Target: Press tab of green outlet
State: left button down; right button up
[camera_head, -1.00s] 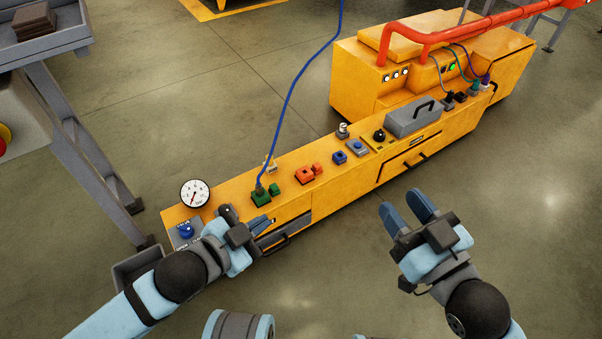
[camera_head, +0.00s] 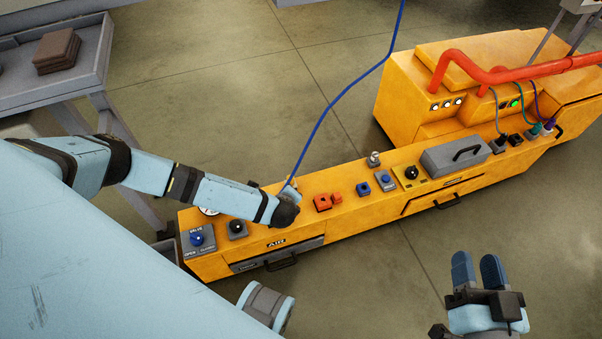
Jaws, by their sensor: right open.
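The green outlet is hidden in the head view behind my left wrist, which is over the orange bench (camera_head: 350,220). The blue hose (camera_head: 330,110) comes down from above and ends behind that wrist. My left gripper (camera_head: 290,192) is mostly hidden by its own wrist, so its fingers and any touch on the outlet or its tab cannot be seen. My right gripper (camera_head: 478,270) is open and empty, low on the right over the floor, apart from the bench.
Right of my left wrist on the bench are a red outlet (camera_head: 322,203), a blue button (camera_head: 386,181) and a grey handled box (camera_head: 455,155). A blue valve knob (camera_head: 197,238) is at the left end. A grey cart (camera_head: 85,75) stands at upper left.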

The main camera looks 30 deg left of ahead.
pick_arm(q)
jog(key=shift+w+a+r+y, duration=0.1)
jog(key=shift+w+a+y, duration=0.3)
jog(key=shift+w+a, duration=0.45)
pick_arm(e)
jog(key=shift+w+d, duration=0.15)
jog(key=shift+w, duration=0.15)
pick_arm(q)
jog(key=shift+d, duration=0.1)
pick_arm(e)
jog(key=shift+r, duration=0.1)
pick_arm(q)
notch_tip(320, 180, down, 7)
jog(key=b, duration=0.8)
jog(key=shift+w+f+b, duration=0.1)
jog(key=shift+f+b, duration=0.25)
jog(key=shift+f, duration=0.55)
pick_arm(e)
jog(key=shift+n+g+y, duration=0.4)
jog(key=shift+g+y, duration=0.3)
jog(key=shift+g, duration=0.2)
jog(key=shift+a+f, duration=0.35)
jog(key=shift+f, duration=0.5)
jog(key=shift+a+f, duration=0.35)
jog(key=shift+f, duration=0.55)
jog(key=shift+a+f, duration=0.35)
jog(key=shift+f, duration=0.5)
